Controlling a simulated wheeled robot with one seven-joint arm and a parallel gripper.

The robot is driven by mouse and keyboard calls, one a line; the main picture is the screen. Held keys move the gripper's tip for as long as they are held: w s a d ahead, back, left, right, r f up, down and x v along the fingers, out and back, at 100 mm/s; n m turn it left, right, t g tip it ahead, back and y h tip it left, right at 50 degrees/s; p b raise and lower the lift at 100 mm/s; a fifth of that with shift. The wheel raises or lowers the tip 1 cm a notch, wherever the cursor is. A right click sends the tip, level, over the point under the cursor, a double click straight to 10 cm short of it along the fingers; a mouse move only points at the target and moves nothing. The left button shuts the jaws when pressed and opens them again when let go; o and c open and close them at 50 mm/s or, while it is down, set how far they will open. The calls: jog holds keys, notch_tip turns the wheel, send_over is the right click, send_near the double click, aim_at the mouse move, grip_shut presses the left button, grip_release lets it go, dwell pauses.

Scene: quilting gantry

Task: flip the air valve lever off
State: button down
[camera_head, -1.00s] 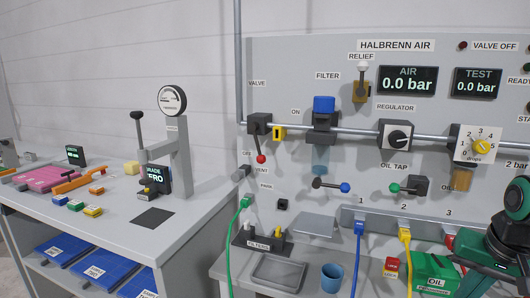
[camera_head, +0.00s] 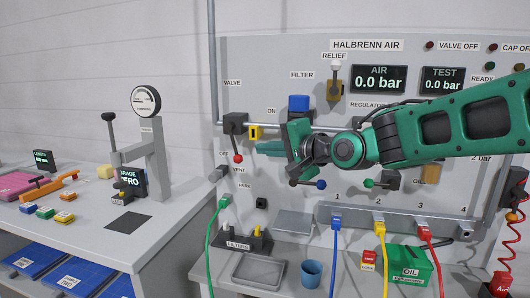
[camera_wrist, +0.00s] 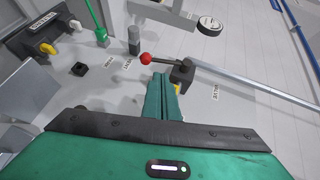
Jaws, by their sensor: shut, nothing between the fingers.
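The air valve (camera_head: 234,123) is a dark block on the pipe under the VALVE label. Its lever hangs down, slightly to the right, and ends in a red ball knob (camera_head: 238,159). The OFF label (camera_head: 224,153) is left of the knob and the ON label (camera_head: 271,111) is up to the right. My gripper (camera_head: 260,148) is shut and empty, its fingertips just right of the knob. In the wrist view the shut green fingertips (camera_wrist: 163,80) are close to the lever and the red knob (camera_wrist: 146,58). I cannot tell whether they touch.
A yellow part (camera_head: 255,132) sits right of the valve. The AIR display (camera_head: 378,79) reads 0.0 bar. My arm covers the regulator and part of the filter (camera_head: 299,103). A green hose (camera_head: 212,235) hangs below the valve.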

aim_at(234, 145)
jog(key=x, duration=1)
jog(key=shift+w, duration=0.35)
jog(key=shift+a+f, duration=0.1)
jog(key=shift+w+a+f, duration=0.2)
jog(key=shift+a+f, duration=0.4)
jog(key=shift+a, duration=0.2)
